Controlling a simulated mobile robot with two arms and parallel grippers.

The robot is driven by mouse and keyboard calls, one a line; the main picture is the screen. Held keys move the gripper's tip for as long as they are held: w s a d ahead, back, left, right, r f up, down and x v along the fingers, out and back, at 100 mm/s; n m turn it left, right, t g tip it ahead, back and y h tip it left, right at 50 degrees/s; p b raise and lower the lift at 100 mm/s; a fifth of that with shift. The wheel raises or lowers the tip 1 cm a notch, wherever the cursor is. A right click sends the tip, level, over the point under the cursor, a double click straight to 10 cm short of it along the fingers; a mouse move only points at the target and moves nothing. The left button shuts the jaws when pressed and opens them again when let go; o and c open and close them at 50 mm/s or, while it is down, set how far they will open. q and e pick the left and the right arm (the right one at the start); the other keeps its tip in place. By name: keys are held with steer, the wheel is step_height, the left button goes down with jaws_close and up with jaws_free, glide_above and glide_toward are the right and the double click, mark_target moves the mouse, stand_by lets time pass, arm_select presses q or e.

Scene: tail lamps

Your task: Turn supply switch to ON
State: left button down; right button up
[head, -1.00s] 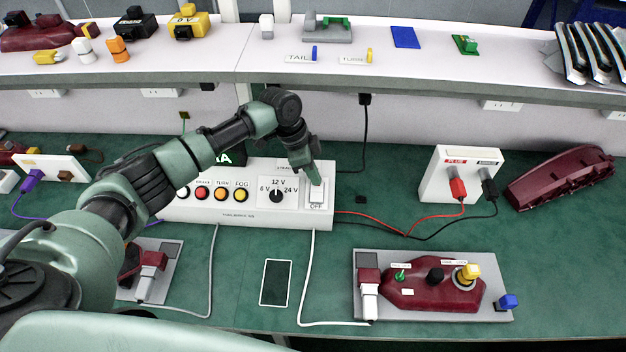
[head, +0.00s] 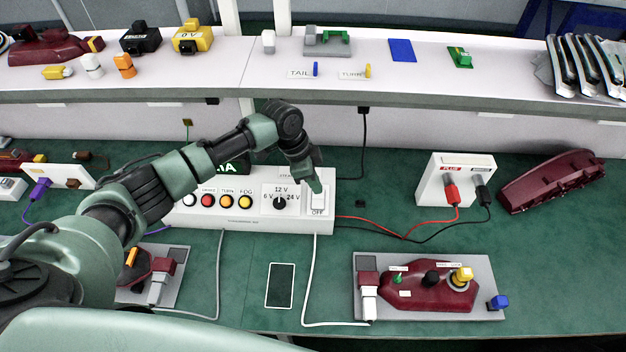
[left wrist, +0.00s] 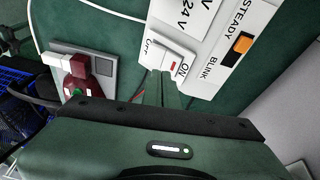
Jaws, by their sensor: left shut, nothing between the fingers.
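The supply switch (head: 318,203) is a white rocker at the right end of the white power supply box (head: 250,226), with an OFF label below it in the head view. In the left wrist view the switch (left wrist: 172,62) shows a red mark, with ON lettered on the side near my fingers and OFF on the other side. My left gripper (head: 316,189) is shut and empty, fingers pointing down at the ON end of the switch. The fingertips (left wrist: 165,82) hide part of that end; I cannot tell whether they touch it. My right gripper is not in view.
A voltage knob (head: 280,203) and several coloured buttons sit left of the switch. A white cable (head: 310,280) runs down from the box. A tail lamp fixture (head: 430,285) lies at front right, and a terminal block (head: 455,180) stands right. A shelf (head: 440,92) spans the back.

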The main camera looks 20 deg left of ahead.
arm_select(q)
steer(key=b+v, duration=0.3)
steer(key=v, duration=0.8)
steer(key=shift+w+b, duration=0.35)
steer(key=shift+w, duration=0.05)
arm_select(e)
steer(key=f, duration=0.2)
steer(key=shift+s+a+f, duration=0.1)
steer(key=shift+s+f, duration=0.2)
